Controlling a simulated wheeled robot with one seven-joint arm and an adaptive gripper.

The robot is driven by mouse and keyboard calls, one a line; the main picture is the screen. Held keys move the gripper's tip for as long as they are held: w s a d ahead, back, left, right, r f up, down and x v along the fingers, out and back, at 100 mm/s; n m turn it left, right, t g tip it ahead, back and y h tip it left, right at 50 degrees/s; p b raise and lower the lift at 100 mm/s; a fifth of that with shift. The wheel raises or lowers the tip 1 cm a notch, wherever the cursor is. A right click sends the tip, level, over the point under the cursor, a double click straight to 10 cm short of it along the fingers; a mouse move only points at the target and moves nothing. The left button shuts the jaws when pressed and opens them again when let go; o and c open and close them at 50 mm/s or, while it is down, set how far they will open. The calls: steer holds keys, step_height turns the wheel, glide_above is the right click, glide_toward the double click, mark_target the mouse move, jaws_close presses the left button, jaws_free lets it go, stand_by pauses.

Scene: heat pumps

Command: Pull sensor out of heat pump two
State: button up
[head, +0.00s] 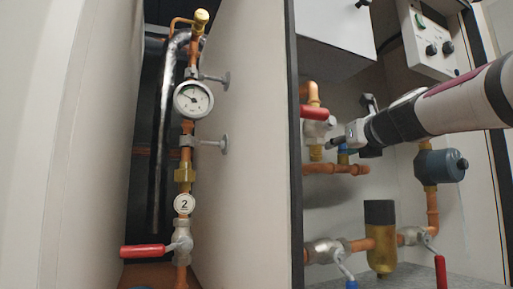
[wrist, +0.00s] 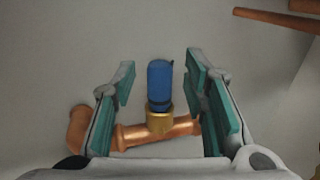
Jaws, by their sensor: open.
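The sensor (wrist: 160,84) is a blue cylinder in a brass fitting (wrist: 160,123) on a copper pipe (wrist: 152,135). It stands between the two teal finger pads of my open gripper (wrist: 160,90) in the wrist view, with a gap on each side. In the head view my gripper (head: 340,144) reaches in from the right, and the blue sensor (head: 343,155) shows small and partly hidden by it. A round tag with the number 2 (head: 183,204) hangs on the copper pipe in the left bay.
A red-handled valve (head: 314,112) is just left of my gripper. A dark grey pump (head: 440,165) is to the right. A brass filter (head: 380,250) and valves are below. A vertical panel (head: 240,150) separates the bays. A pressure gauge (head: 193,99) is in the left bay.

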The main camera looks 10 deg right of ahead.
mark_target(332, 137)
steer(key=shift+w, duration=0.1)
jaws_close()
steer(key=shift+r, duration=0.15)
steer(key=shift+r+p, duration=1.5)
steer(key=shift+p, duration=0.3)
steer(key=s+d+p, duration=0.2)
steer(key=s+d, duration=0.1)
steer(key=s, duration=1.2)
steer(key=shift+s, duration=0.4)
steer(key=shift+f, duration=0.1)
